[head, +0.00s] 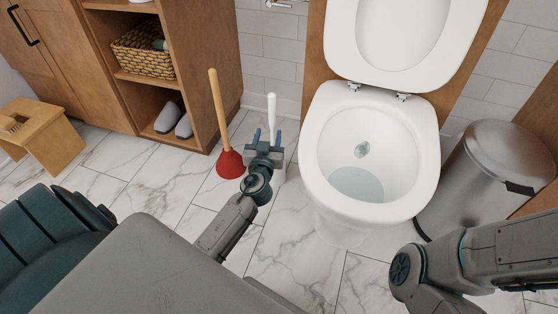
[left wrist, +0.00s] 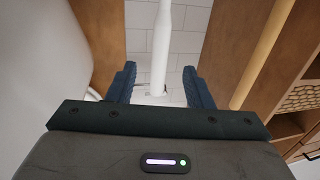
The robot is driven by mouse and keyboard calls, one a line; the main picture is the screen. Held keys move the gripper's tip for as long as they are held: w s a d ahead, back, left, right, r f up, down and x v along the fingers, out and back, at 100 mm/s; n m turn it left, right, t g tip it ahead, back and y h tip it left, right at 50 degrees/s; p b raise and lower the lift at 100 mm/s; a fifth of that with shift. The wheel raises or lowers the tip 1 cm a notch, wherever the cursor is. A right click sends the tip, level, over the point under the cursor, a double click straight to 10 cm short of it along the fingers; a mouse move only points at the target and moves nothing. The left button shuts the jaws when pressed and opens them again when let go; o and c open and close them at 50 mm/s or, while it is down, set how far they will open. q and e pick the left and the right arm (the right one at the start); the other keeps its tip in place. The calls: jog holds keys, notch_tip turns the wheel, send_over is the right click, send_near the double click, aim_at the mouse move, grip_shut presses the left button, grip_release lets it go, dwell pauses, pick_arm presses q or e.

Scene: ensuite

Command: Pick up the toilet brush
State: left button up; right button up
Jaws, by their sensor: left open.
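The toilet brush (head: 271,106) shows as a white upright handle between the plunger and the toilet. Its lower part is hidden behind my left gripper in the head view. My left gripper (head: 264,137) is open, with its blue fingers pointing at the handle. In the left wrist view the white handle (left wrist: 161,50) rises between the two open fingers of the gripper (left wrist: 159,85), with a gap on each side. I cannot tell how deep the handle is between the fingers. My right gripper is not in view.
A plunger (head: 219,110) with a wooden handle and red cup stands just left of my left gripper. The open toilet (head: 316,150) is close on the right, with a metal bin (head: 487,170) beyond it. A wooden cabinet (head: 205,60) and stool (head: 48,140) are at left.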

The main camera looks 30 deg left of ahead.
aim_at(272, 120)
pick_arm(q)
jog(key=x, duration=0.4)
jog(key=shift+w+a, duration=0.1)
jog(key=shift+w, duration=0.1)
jog(key=x, duration=0.1)
jog(key=b+x, duration=0.1)
jog(key=x, duration=0.2)
jog(key=shift+w+f+b, duration=0.1)
jog(key=shift+f+b, duration=0.2)
jog(key=shift+b, duration=0.1)
jog(key=shift+w+a, duration=0.25)
jog(key=shift+w, duration=0.1)
grip_shut()
